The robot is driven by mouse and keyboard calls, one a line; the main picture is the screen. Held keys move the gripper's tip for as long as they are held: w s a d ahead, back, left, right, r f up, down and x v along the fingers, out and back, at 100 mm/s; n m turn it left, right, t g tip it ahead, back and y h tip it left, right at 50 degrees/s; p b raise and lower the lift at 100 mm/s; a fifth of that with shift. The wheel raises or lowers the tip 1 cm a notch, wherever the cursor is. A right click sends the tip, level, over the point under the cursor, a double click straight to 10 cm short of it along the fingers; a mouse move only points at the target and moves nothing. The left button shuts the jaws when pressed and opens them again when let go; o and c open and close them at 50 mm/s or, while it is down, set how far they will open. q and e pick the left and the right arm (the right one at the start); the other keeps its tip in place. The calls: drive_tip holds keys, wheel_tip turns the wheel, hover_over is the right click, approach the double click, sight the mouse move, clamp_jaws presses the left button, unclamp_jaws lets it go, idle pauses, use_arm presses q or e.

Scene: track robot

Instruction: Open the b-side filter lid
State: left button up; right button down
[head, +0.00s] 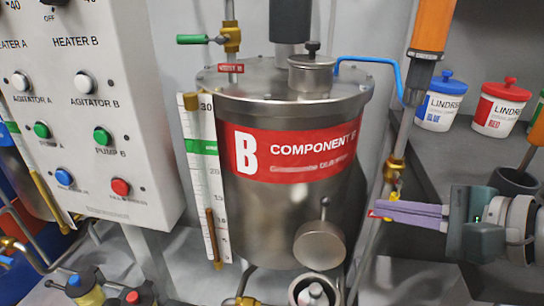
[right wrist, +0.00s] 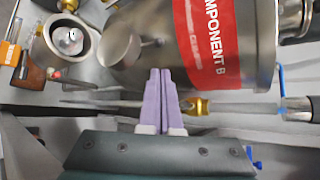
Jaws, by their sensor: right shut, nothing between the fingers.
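A round steel lid (head: 320,245) with a short handle (head: 324,208) stands at the lower front of the B tank (head: 290,200). Just below it is a round steel cup (head: 315,291), open at the top, with a pale part inside. In the right wrist view the lid (right wrist: 119,40) stands tilted beside the open cup (right wrist: 68,38). My right gripper (head: 376,209) is to the right of the lid, its lavender fingers shut and empty, pointing left. In the right wrist view its fingertips (right wrist: 160,71) are apart from the lid and handle. My left gripper is not in view.
A pipe with a brass fitting (head: 395,168) runs close by the right fingertips. A control panel (head: 90,110) and level gauge (head: 207,180) are at left. Blue-lidded (head: 440,100) and red-lidded (head: 501,107) tubs stand on a grey shelf at right.

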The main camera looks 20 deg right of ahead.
sight(321, 228)
drive_tip(key=b+x, duration=0.2)
drive_tip(key=x, duration=0.2)
drive_tip(key=b+x, duration=0.2)
drive_tip(key=x, duration=0.3)
drive_tip(key=shift+s+a+f, duration=0.1)
drive_tip(key=shift+a+f, duration=0.15)
drive_tip(key=shift+w+a+f+b, duration=0.15)
drive_tip(key=shift+w+b, duration=0.25)
drive_tip(key=shift+w, duration=0.15)
